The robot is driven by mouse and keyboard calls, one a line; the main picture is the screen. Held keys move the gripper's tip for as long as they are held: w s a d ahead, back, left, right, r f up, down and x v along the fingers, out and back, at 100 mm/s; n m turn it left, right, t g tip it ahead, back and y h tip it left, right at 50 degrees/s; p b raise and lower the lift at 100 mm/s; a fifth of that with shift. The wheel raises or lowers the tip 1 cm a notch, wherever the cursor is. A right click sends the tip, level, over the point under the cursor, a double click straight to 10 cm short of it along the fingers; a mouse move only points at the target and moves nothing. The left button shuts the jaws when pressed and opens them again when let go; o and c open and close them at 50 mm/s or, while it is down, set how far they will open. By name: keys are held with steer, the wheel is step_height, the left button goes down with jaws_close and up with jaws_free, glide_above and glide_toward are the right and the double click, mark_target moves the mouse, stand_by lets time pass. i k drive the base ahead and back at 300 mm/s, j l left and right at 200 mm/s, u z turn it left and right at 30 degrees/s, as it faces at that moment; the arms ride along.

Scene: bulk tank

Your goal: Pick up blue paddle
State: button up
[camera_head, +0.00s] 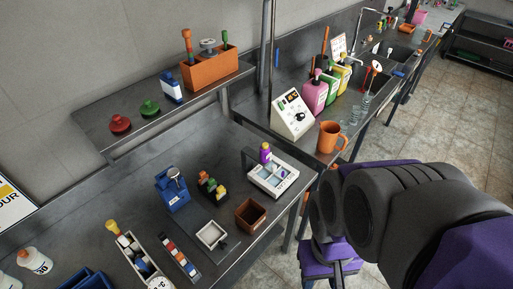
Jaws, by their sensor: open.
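I cannot pick out a blue paddle with certainty. A small flat blue thing (398,74) lies on the far counter beside the sink, too small to tell what it is. Nearer, a blue device (172,190) with a metal top stands on the lower bench, and a blue tray (84,281) sits at the lower left edge. My dark grey and purple arm fills the lower right of the picture. I cannot make out my gripper's fingertips, and nothing is seen held.
The lower bench (105,198) carries a brown box (251,215), a white scale (272,177) and racks. An orange jug (330,137), a white meter (292,115) and coloured bottles (315,95) line the right counter. The tiled floor (427,125) at the right is clear.

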mark_target(139, 262)
steer(key=u, duration=1.85)
steer(key=k+l+u, duration=0.15)
steer(key=k+l, duration=0.1)
